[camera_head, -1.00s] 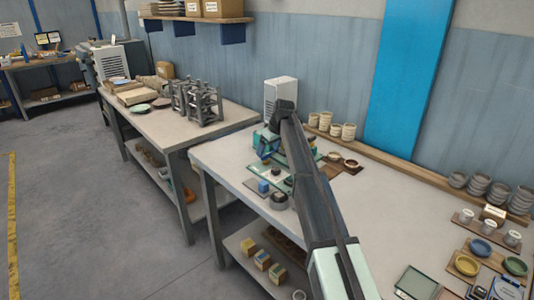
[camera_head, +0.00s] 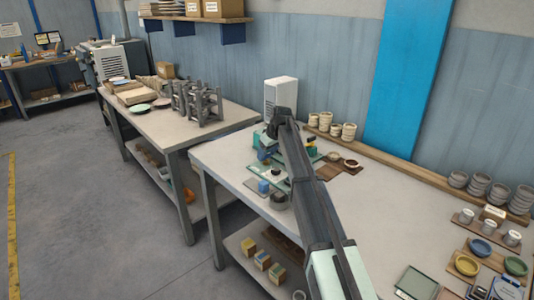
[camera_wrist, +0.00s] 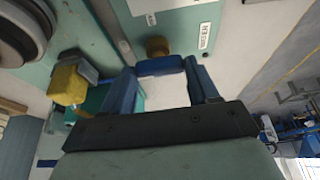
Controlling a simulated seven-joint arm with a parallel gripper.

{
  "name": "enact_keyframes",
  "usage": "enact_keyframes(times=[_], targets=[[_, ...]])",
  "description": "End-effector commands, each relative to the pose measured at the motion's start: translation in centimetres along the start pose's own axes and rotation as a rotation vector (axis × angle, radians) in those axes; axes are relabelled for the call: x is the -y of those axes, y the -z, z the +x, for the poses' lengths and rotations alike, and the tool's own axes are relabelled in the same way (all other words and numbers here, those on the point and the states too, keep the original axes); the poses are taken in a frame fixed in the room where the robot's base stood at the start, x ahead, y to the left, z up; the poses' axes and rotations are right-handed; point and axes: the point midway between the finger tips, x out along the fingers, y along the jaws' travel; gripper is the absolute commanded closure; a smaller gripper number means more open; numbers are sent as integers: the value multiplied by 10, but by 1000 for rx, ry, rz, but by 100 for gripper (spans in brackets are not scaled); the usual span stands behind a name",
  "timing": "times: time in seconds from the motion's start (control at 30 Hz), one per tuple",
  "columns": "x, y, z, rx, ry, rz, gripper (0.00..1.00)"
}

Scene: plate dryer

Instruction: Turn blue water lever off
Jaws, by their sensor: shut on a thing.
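The blue water lever (camera_wrist: 160,66) lies crosswise in the wrist view, below a brass knob (camera_wrist: 158,46) on a pale green panel (camera_wrist: 120,20). A WATER label (camera_wrist: 204,36) is to its right. My gripper (camera_wrist: 161,72) has a dark blue finger at each end of the lever and is shut on it. In the head view, my arm covers much of the machine (camera_head: 268,150), and the lever and fingertips cannot be made out there.
A yellow-handled part (camera_wrist: 69,84) is close to the left finger in the wrist view. Large round dark parts (camera_wrist: 25,30) are at upper left. In the head view, a white box (camera_head: 280,93) stands behind the machine, and cups (camera_head: 335,129) are to its right.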

Motion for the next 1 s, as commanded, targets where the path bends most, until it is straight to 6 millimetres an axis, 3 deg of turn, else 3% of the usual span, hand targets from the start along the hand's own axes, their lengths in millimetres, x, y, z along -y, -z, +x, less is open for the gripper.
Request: enact_keyframes(times=[0.23, 0.63, 1.0], targets=[[0, 0, 0, 0, 0, 0, 71], [1, 0, 0, 0, -33, 80, 71], [4, 1, 0, -1, -151, 362, 71]])
